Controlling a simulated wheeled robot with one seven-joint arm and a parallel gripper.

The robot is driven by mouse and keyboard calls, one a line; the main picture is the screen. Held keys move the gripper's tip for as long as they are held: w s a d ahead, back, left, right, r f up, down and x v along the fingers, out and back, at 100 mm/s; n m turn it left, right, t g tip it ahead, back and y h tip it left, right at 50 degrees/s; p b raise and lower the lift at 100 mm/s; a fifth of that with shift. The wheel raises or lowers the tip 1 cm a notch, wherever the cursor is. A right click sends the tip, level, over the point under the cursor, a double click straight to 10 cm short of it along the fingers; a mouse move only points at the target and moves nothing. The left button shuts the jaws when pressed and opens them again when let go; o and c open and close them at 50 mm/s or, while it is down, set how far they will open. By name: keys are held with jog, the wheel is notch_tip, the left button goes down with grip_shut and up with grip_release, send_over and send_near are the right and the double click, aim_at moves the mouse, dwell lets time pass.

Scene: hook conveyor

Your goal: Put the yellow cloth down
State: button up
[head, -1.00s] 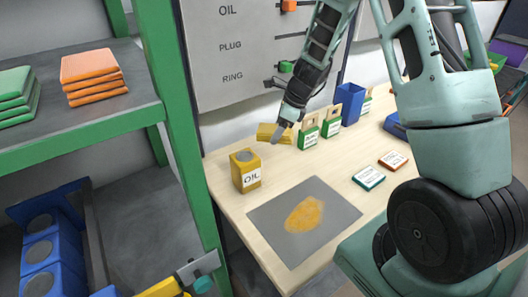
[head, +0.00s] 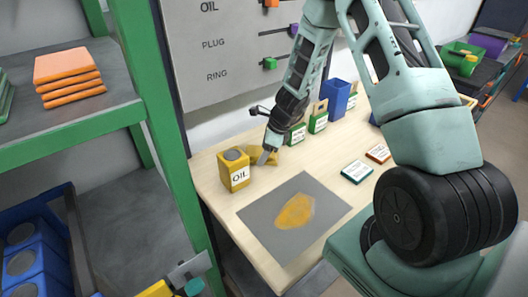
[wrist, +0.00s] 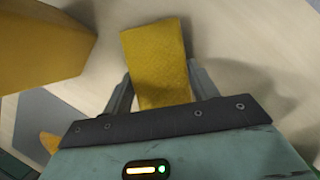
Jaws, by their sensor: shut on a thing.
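The yellow cloth (head: 256,158) is a folded pad behind and right of the yellow OIL can (head: 236,177). My gripper (head: 266,156) is shut on it. In the wrist view the cloth (wrist: 158,58) sits between the two fingers of my gripper (wrist: 160,90) and sticks out beyond them. It hangs at or just above the wooden table (head: 220,205); I cannot tell whether it touches. The OIL can also shows large at the upper left of the wrist view (wrist: 40,45).
A grey mat (head: 258,222) with an orange spill (head: 295,211) lies in front. Green-labelled boxes (head: 317,122) and a blue bin (head: 338,100) stand behind right. Two small labelled boxes (head: 357,171) lie right of the mat. A green-framed shelf (head: 160,110) stands left.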

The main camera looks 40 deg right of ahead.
jog(key=shift+f, duration=0.2)
jog(key=o, duration=1.1)
jog(key=shift+r, duration=0.15)
jog(key=shift+r, duration=0.25)
jog(key=v, duration=1.1)
jog(key=shift+r, duration=0.3)
jog(key=shift+s, duration=0.15)
